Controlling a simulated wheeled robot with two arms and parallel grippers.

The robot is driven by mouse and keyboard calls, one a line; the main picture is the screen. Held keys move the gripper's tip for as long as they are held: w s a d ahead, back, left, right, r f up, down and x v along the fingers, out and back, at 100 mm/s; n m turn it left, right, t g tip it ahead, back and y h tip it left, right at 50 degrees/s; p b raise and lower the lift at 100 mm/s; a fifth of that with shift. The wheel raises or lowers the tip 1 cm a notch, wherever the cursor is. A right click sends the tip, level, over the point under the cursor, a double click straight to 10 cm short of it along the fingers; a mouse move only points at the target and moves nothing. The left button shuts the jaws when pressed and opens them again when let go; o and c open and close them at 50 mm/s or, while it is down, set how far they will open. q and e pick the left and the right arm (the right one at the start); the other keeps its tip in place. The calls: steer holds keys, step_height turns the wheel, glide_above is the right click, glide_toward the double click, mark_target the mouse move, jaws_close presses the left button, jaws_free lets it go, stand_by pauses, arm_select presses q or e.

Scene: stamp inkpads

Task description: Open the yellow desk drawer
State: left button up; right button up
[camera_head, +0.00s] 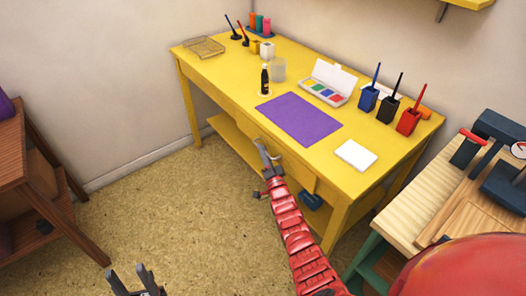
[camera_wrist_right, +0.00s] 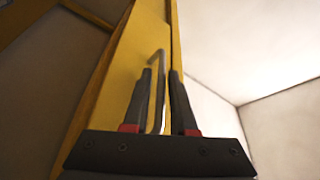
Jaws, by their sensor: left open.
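The yellow desk (camera_head: 215,78) stands against the wall. Its front drawer (camera_head: 232,110) appears flush with the desk front. My right gripper (camera_head: 265,158) is at the drawer front, below the purple mat. In the right wrist view, a grey metal handle (camera_wrist_right: 160,75) on the yellow front (camera_wrist_right: 128,62) runs between the fingers of my right gripper (camera_wrist_right: 161,78). The fingers are apart with the bar between them; I cannot tell whether they press on it. My left gripper (camera_head: 137,280) is open and empty over the floor at the bottom left.
The desk top holds a purple mat (camera_head: 299,118), a white pad (camera_head: 356,155), an inkpad box (camera_head: 328,88), a dark bottle (camera_head: 265,80) and several stamp holders. A brown wooden shelf (camera_head: 45,165) stands left, a workbench (camera_head: 425,205) right. The floor (camera_head: 180,205) before the desk is clear.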

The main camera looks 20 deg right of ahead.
steer(key=shift+w+r, duration=0.15)
steer(key=shift+w, duration=0.15)
jaws_close()
stand_by(1.3)
